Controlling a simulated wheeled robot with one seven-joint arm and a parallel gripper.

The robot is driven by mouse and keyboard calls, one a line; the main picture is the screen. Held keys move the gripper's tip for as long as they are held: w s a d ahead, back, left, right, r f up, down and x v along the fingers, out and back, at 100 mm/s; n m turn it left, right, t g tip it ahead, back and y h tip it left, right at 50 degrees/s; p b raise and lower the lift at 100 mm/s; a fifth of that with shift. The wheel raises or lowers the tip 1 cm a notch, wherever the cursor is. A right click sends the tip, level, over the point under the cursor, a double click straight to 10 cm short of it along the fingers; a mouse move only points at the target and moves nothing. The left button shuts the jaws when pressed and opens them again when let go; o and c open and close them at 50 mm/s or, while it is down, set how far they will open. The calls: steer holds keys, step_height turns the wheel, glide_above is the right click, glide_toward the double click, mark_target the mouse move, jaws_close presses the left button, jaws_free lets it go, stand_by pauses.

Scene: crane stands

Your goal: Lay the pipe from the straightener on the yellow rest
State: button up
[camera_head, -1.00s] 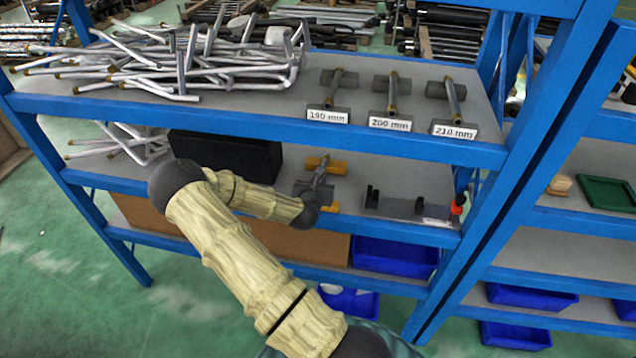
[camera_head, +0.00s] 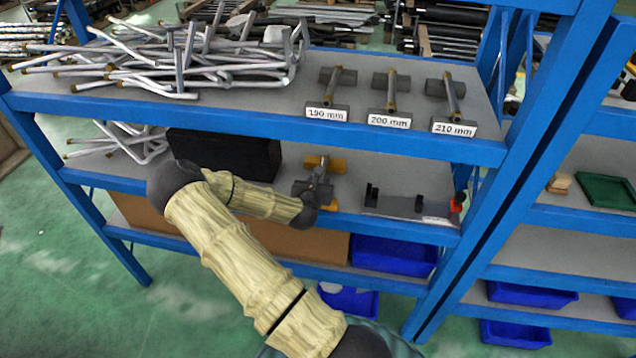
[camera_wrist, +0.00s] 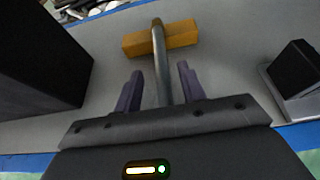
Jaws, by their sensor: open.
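The grey pipe (camera_wrist: 159,58) lies across the yellow rest (camera_wrist: 181,35), its far end on the bar and slightly past it. My gripper (camera_wrist: 160,77) is open, with one finger on each side of the pipe and a gap visible beside each. The near part of the pipe is hidden by my gripper's body. In the head view my gripper (camera_head: 321,172) is over the middle shelf at the yellow rest (camera_head: 338,167). The straightener (camera_head: 400,205), a grey plate with dark blocks, stands to the right and shows no pipe on it.
A black box (camera_head: 225,153) stands left of my gripper; it also shows in the wrist view (camera_wrist: 40,60). The upper shelf (camera_head: 250,108) above carries bent pipes and three labelled stands. A blue upright (camera_head: 470,230) is at the right. Bare shelf lies between rest and straightener.

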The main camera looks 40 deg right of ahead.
steer(key=p+v, duration=0.1)
steer(key=v, duration=1.1)
steer(key=shift+a+r+p, duration=0.3)
steer(key=shift+r+p, duration=0.05)
steer(key=shift+r, duration=0.05)
steer(key=p+v, duration=0.2)
steer(key=p, duration=0.2)
steer(key=p+v, duration=0.2)
steer(key=p, duration=0.2)
steer(key=shift+s+a+f, duration=0.1)
steer(key=shift+s+a, duration=0.15)
steer(key=shift+s, duration=0.1)
